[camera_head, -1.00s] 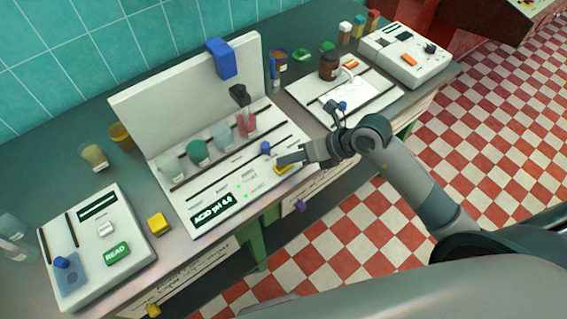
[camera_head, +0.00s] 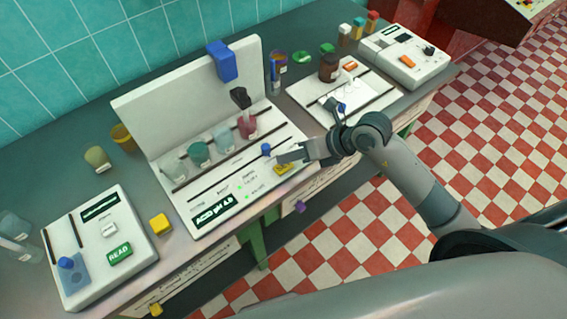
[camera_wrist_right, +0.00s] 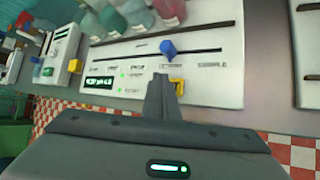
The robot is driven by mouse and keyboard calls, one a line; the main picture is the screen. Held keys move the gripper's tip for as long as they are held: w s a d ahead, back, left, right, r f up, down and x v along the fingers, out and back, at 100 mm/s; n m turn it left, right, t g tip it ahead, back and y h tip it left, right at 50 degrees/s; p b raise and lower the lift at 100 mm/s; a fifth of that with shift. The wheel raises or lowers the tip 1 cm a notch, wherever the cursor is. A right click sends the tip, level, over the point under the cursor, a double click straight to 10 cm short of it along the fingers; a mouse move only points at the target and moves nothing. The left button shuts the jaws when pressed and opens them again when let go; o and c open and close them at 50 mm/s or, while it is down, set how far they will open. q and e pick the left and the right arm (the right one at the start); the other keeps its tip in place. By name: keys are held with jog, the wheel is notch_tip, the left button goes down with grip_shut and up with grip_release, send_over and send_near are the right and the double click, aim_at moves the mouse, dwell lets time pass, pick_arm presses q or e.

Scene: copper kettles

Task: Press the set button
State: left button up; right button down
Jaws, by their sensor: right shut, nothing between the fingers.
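A white pH station (camera_head: 228,192) stands on the bench, with a dark display reading "ACID pH 4.0". A yellow button-like part (camera_head: 283,168) sits at its front right corner; I cannot read a "set" label on it. My right gripper (camera_head: 281,158) is shut and empty, its tip beside and partly over this yellow part. In the right wrist view the shut fingers (camera_wrist_right: 160,80) cover part of the yellow piece (camera_wrist_right: 177,86). Whether they touch it I cannot tell. A blue knob (camera_wrist_right: 168,49) stands just beyond. My left gripper is not in view.
Several jars stand in the station's rack, below a blue block (camera_head: 222,60). A white reader with a green READ button (camera_head: 120,253) is at left, a yellow cube (camera_head: 160,224) beside it. Another white device (camera_head: 405,57) stands at right. The checkered floor is clear.

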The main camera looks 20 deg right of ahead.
aim_at(288, 167)
jog(key=shift+r, duration=0.1)
jog(key=shift+r+p, duration=2.05)
jog(key=shift+r, duration=0.4)
